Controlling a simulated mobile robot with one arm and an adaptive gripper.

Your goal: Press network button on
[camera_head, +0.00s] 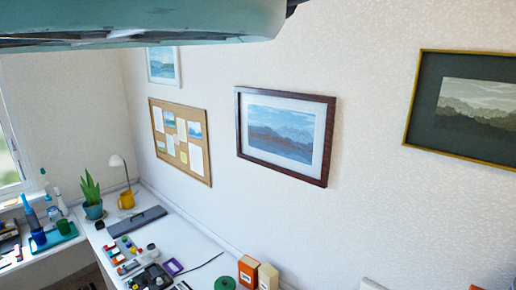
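I cannot make out a network button in this view. On the white desk (186,232), a dark device (150,279) stands at the bottom edge, partly cut off, and its details are too small to read. Small coloured items (121,250) lie just behind it. My gripper is not in view. A teal part, which seems to be my own arm, crosses the top left of the view.
A plant in a teal pot (93,208), a yellow mug (126,200), a lamp (117,160) and a dark flat case (136,221) stand at the back. Orange (248,271) and cream (268,277) boxes stand by the wall. A corkboard (181,140) and framed pictures hang above.

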